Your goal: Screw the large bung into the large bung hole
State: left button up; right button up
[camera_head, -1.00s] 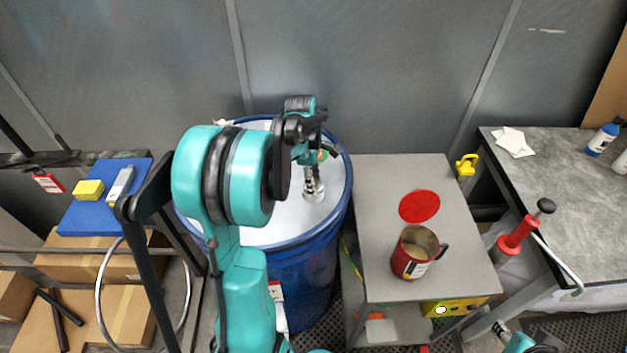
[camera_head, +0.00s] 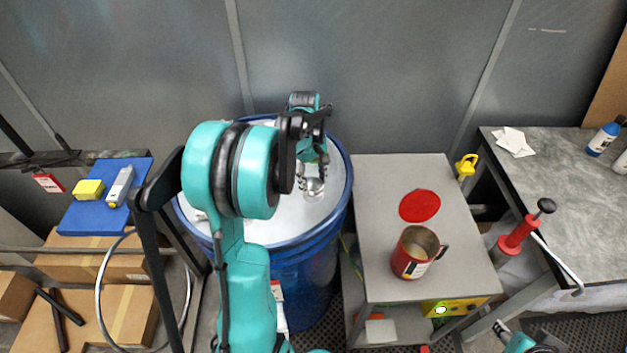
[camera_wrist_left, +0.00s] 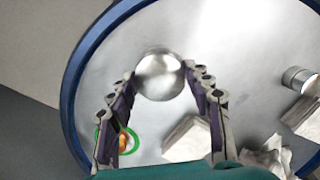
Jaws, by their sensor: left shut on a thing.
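The large bung (camera_wrist_left: 160,74) is a round silver metal piece over the pale lid of the blue drum (camera_head: 300,262). My left gripper (camera_head: 313,184) is above the right part of the lid. In the left wrist view its two fingers (camera_wrist_left: 162,88) lie on either side of the bung and are shut on it. The large bung hole does not show; whether the bung sits in it I cannot tell. My right gripper (camera_head: 500,328) is at the bottom right edge, away from the drum; its jaws are too small to read.
On the lid are a small silver cylinder (camera_wrist_left: 298,78), a white crumpled cloth (camera_wrist_left: 265,160) and a green ring (camera_wrist_left: 104,140). A grey table right of the drum holds a red can (camera_head: 411,258) and a red disc (camera_head: 420,205). A blue board (camera_head: 95,222) is at left.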

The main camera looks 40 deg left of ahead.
pick_arm(q)
jog(key=o, duration=1)
jog(key=n, duration=0.5)
jog(key=shift+t, duration=0.3)
jog(key=n, duration=0.6)
jog(key=shift+t, duration=0.3)
jog(key=n+y, duration=0.1)
jog(key=n, duration=0.4)
jog(key=shift+n, duration=0.4)
jog(key=n, duration=0.6)
jog(key=shift+w+y, duration=0.1)
jog(key=shift+y, duration=0.3)
jog(key=c, duration=1)
jog(key=m, duration=0.4)
jog(key=shift+m+h, duration=0.3)
